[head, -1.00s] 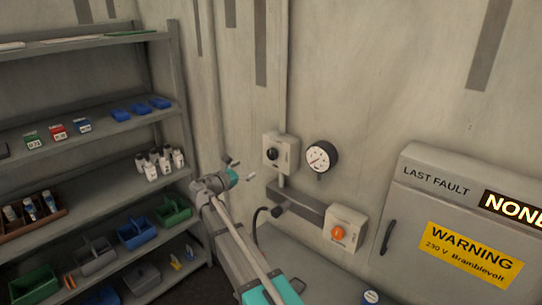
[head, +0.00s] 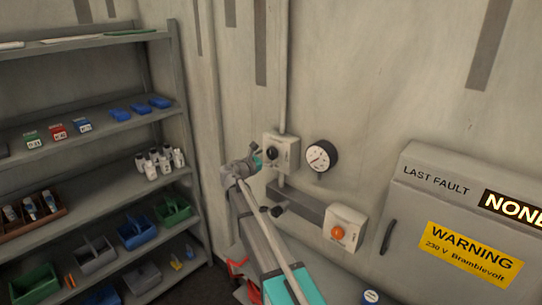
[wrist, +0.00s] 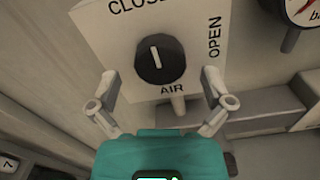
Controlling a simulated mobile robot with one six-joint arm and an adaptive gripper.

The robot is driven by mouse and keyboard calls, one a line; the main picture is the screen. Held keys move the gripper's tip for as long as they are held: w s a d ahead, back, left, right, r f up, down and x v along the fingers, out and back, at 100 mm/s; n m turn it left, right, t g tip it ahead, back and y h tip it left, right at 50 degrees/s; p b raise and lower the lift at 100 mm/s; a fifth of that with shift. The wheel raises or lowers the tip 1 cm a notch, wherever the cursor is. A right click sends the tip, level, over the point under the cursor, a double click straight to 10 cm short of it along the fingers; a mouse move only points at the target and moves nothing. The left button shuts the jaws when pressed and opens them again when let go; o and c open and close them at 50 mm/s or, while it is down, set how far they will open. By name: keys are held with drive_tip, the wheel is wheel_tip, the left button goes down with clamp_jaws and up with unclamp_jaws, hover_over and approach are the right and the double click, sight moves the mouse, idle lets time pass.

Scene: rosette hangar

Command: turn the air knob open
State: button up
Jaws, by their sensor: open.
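The air knob (wrist: 160,60) is a round black dial with a white pointer line on a pale plate (wrist: 205,20) marked CLOSE, OPEN and AIR. The line is near upright in the wrist view, tilted slightly, toward the CLOSE lettering and not toward OPEN at the right. My gripper (wrist: 162,98) is open and empty, its two fingers spread either side of and just short of the knob; contact does not show. In the head view the knob (head: 273,153) sits on its wall box (head: 292,152), with my gripper (head: 262,152) at the box's left side.
A pressure gauge (head: 321,156) is right of the box. Below are a grey rail (head: 300,203) and a box with an orange button (head: 338,233). A warning cabinet (head: 440,220) stands right; shelves (head: 90,125) with bins stand left.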

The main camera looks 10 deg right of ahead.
drive_tip(key=shift+x, duration=0.95)
drive_tip(key=c, duration=1.1)
